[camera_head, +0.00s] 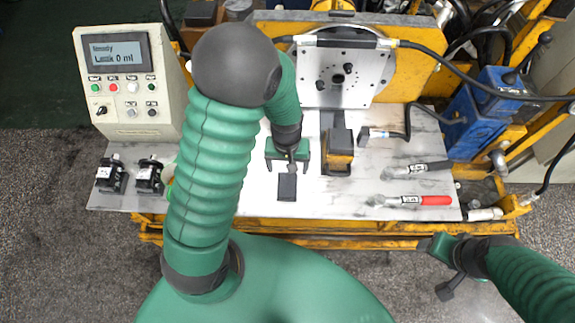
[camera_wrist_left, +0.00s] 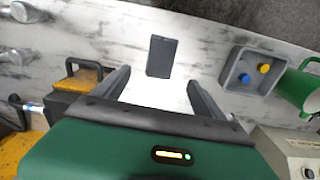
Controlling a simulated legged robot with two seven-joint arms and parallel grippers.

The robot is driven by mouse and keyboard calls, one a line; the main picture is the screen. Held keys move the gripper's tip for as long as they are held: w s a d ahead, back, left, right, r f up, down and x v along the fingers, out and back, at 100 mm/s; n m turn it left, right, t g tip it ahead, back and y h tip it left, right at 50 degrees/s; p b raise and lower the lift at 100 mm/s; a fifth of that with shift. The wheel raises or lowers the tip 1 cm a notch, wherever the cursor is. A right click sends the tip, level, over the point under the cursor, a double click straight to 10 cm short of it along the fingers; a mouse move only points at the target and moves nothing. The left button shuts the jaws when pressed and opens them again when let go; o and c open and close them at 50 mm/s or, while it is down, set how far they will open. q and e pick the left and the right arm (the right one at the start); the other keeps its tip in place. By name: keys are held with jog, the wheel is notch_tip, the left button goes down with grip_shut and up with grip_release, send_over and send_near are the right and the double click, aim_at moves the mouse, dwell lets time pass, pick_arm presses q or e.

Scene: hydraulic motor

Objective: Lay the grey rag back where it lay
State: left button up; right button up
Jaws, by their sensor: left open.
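A dark grey flat rectangle (camera_head: 287,187), which looks like the grey rag, lies flat on the pale, scuffed tabletop (camera_head: 330,203). It also shows in the left wrist view (camera_wrist_left: 161,56), ahead of the fingers. My left gripper (camera_head: 288,166) is open, with its fingers spread and nothing between them. It is just behind the rectangle in the head view, apart from it. My right gripper (camera_head: 446,268) is off the table's front right edge, and its jaw opening is unclear.
A grey tray (camera_wrist_left: 231,76) with blue and yellow pieces and a green cup (camera_wrist_left: 297,88) show in the left wrist view. A black and yellow block (camera_head: 338,155) stands right of my left gripper. A red-handled tool (camera_head: 425,201) lies at right. The control box (camera_head: 128,85) stands at left.

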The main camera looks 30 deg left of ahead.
pick_arm(q)
jog(key=s+d+r+m+t, duration=0.1)
jog(key=s+d+r+m, duration=0.1)
jog(key=r, duration=0.3)
jog(key=s+d+r+m+t, duration=0.1)
jog(key=s+d+r+m, duration=0.1)
jog(key=r+m, duration=0.1)
jog(key=shift+r+m, duration=0.4)
jog(key=shift+r, duration=0.5)
jog(key=shift+s, duration=0.15)
